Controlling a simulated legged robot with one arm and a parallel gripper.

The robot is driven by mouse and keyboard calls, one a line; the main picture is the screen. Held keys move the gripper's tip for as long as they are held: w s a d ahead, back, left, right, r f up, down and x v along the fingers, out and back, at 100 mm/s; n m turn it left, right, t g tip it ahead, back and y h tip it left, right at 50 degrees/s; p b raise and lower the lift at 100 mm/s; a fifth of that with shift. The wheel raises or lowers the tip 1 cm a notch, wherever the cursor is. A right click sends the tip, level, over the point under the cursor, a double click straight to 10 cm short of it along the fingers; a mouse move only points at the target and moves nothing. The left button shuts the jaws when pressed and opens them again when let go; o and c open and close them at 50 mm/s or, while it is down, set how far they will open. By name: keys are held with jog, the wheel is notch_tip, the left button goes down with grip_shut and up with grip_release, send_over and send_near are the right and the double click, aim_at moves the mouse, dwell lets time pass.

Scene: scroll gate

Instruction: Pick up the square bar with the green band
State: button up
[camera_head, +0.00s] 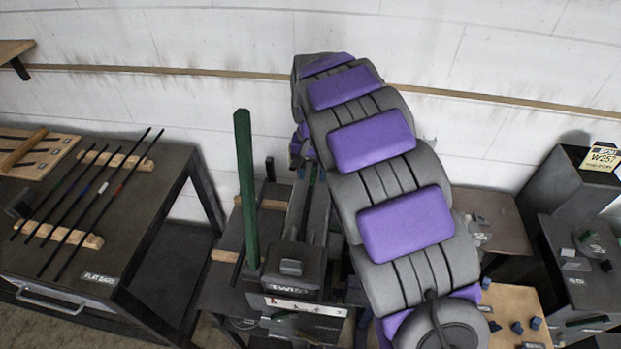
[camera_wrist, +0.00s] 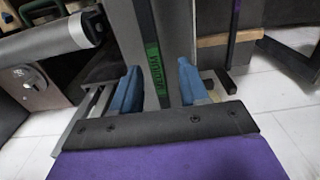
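In the wrist view, a dark bar with a green band (camera_wrist: 152,68) runs down between the two blue fingers of my gripper (camera_wrist: 157,88). The band carries dark lettering. The fingers stand apart with gaps visible on both sides of the bar. I cannot tell how deep the bar sits between them, and its lower end is hidden by the gripper body. In the head view my purple and grey arm hides the gripper.
A tall green post (camera_head: 246,190) stands upright left of the machine. At left, a table (camera_head: 150,205) labelled flat bars holds several thin banded rods (camera_head: 97,200) on wooden rests. Dark benches with small parts (camera_head: 585,260) stand at right. The white wall is behind.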

jog(key=shift+d, duration=0.45)
jog(key=c, duration=0.3)
jog(key=shift+a, duration=0.15)
jog(key=c, duration=0.3)
jog(key=shift+a, duration=0.35)
grip_shut()
jog(key=shift+d, duration=0.1)
